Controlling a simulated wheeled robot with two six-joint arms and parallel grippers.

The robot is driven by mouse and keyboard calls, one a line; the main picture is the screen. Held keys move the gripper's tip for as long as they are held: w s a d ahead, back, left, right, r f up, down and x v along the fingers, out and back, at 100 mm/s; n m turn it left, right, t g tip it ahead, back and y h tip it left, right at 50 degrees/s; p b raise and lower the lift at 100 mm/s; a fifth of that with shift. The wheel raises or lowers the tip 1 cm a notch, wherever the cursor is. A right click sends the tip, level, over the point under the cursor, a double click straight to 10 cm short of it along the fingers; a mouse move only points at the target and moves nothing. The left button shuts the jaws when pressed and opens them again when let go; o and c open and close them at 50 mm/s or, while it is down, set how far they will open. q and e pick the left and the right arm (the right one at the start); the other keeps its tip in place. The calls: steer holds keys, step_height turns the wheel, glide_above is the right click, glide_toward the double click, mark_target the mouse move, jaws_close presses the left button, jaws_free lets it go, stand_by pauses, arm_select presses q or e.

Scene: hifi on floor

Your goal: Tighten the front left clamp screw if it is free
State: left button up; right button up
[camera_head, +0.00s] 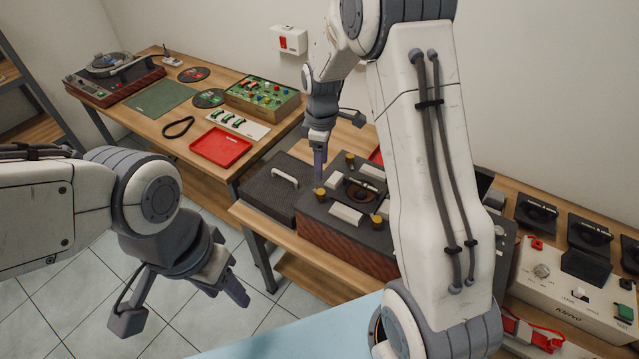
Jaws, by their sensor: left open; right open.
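A wooden box with a dark top (345,246), carrying a speaker cone, stands on the right bench. Brass clamp screws show on its top: the front left one (320,194), one at the back left (350,158) and one at the front right (377,221). My arm hides the box's right part. My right gripper (335,140) is open; one finger hangs down just above the front left screw, and I cannot tell if it touches. Whether that screw is loose cannot be seen. My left gripper (182,306) is open and empty over the floor, left of the bench.
A dark case with a light handle (284,178) lies left of the box. The left bench holds a red tray (221,147), a green circuit box (262,98) and a turntable (112,75). A white amplifier (560,290) and dark speaker units stand at right.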

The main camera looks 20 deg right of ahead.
mark_target(320, 192)
step_height(320, 192, down, 10)
steer(key=shift+a+r+p, duration=0.1)
steer(key=shift+p, duration=1.1)
jaws_close()
